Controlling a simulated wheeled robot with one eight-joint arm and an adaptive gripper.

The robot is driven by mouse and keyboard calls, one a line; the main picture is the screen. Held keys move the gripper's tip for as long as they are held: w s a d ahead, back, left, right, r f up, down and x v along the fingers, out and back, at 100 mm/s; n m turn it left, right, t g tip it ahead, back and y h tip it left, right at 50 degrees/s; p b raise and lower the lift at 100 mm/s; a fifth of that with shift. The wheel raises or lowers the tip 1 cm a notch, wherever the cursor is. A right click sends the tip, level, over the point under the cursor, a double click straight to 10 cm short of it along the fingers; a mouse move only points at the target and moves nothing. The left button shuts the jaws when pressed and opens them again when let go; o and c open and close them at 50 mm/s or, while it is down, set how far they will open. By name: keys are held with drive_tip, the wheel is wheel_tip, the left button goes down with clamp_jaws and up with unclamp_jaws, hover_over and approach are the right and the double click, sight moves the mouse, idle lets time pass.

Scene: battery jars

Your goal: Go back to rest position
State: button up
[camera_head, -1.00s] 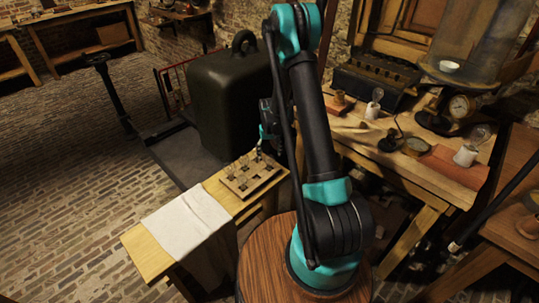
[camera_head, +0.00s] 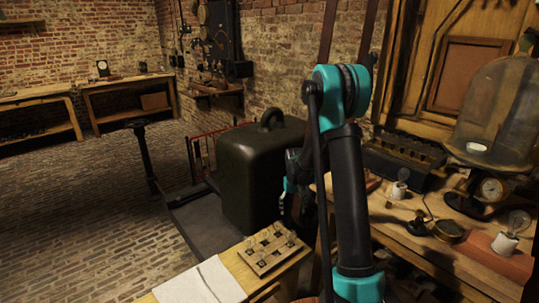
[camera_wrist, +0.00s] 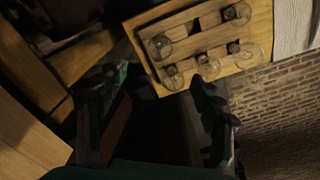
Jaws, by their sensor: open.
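My gripper (camera_wrist: 160,110) is open and empty in the wrist view, its two fingers spread apart. Beyond its fingers is the wooden rack (camera_wrist: 187,18) with several glass jars (camera_wrist: 238,14) standing in it. In the head view the rack (camera_head: 262,268) sits on the small wooden bench, and my gripper is partly hidden beside my arm, above and to the right of the rack. It is apart from the jars. My arm stands folded upward in the middle of the head view.
A white cloth (camera_head: 203,284) lies on the bench (camera_head: 236,265). A large dark green weight-like block (camera_head: 255,175) stands behind it. At the right a workbench (camera_head: 470,265) holds a glass bell jar (camera_head: 500,115), a gauge and bulbs. Open brick floor (camera_head: 80,220) lies at the left.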

drive_tip(key=s+d+r+t, duration=0.1)
drive_tip(key=s+r, duration=0.4)
drive_tip(key=s, duration=0.2)
drive_tip(key=s+d+r+t, duration=0.1)
drive_tip(key=s+d+r, duration=0.1)
drive_tip(key=s+r, duration=0.4)
drive_tip(key=s+d+f+t, duration=0.1)
drive_tip(key=s+t, duration=0.1)
drive_tip(key=s, duration=1.5)
drive_tip(key=shift+f, duration=0.4)
